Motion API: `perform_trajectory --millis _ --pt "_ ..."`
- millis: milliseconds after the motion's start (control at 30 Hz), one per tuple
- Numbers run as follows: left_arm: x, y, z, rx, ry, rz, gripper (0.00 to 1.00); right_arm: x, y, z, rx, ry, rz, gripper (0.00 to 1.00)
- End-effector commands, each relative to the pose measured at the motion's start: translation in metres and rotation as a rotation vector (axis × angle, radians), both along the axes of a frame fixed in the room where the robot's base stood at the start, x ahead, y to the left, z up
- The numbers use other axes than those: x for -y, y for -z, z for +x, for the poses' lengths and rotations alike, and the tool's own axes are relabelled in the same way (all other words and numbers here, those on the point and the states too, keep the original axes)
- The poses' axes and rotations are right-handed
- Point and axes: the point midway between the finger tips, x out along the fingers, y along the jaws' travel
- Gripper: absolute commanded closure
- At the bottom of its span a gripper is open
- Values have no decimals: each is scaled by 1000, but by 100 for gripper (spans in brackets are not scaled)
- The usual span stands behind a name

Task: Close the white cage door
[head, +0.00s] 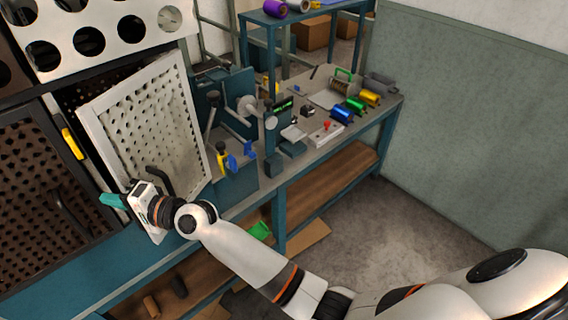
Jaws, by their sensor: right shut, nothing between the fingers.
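The white cage door (150,115) is a perforated panel in a white frame. It stands ajar, at an angle to the cage front, with a dark gap (85,88) showing behind its upper left edge. A black handle (160,182) sits low on it. My right gripper (108,200), with teal fingers, is shut and empty. It is at the door's lower left corner, left of the handle; I cannot tell whether it touches the door. The gripper body and wrist hide part of the door's bottom edge. My left gripper is not in view.
A dark perforated door (35,180) with a yellow tag (72,144) is at the left. The teal workbench (330,160) right of the white door holds a blue press, coloured foil rolls (343,114) and small tools. Open floor (400,220) lies at the right.

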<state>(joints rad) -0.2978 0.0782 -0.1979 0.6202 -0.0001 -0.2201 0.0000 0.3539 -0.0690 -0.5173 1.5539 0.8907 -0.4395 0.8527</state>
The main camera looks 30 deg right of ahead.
Motion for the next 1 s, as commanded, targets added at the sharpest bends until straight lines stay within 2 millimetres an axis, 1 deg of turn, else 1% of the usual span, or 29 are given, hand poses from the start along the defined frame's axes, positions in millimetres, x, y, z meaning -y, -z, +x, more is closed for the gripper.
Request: perform_trajectory --millis 33,133,500,1000 --pt "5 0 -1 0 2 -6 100 3 -2 4 6 11 2 100" --pt "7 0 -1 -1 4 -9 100 4 -2 5 7 15 2 100" --pt "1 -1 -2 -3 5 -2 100 5 -3 7 8 20 2 100" --pt "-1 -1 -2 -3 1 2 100 6 -4 7 11 21 1 100"
